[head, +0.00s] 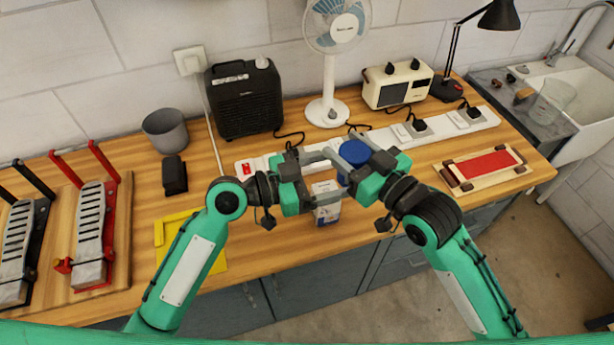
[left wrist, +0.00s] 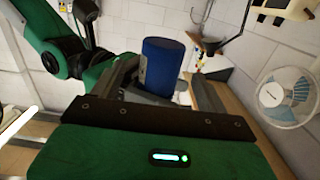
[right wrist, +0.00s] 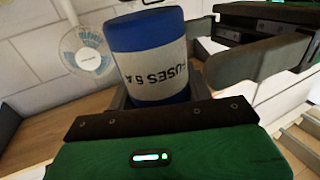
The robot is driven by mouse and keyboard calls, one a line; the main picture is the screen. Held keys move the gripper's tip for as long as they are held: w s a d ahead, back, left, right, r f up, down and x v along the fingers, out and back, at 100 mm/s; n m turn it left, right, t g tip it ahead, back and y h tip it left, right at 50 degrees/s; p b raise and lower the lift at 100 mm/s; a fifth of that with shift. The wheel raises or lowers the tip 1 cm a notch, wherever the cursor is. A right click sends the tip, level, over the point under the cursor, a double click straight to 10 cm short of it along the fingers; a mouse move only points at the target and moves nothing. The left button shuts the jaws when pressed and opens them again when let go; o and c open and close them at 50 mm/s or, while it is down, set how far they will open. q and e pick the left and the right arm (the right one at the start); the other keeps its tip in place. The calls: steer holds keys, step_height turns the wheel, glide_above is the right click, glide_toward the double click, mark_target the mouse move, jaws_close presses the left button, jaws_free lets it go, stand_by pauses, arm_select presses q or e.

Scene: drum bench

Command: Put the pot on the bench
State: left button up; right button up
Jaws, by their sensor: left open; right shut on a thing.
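The pot also shows in the left wrist view (left wrist: 161,65), beyond the left fingers. I cannot tell whether the left fingers touch it. The grippers partly hide the pot in the head view.
Behind are a power strip (head: 455,123), fan (head: 328,112), black heater (head: 245,98) and radio (head: 398,86). Bare wood shows right of the grippers.

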arm_select(q)
steer(key=shift+x, duration=2.5)
steer(key=shift+c, duration=0.3)
steer(key=c, duration=1)
steer(key=shift+c, duration=0.3)
arm_select(e)
steer(key=o, duration=1.1)
steer(key=shift+s, duration=0.1)
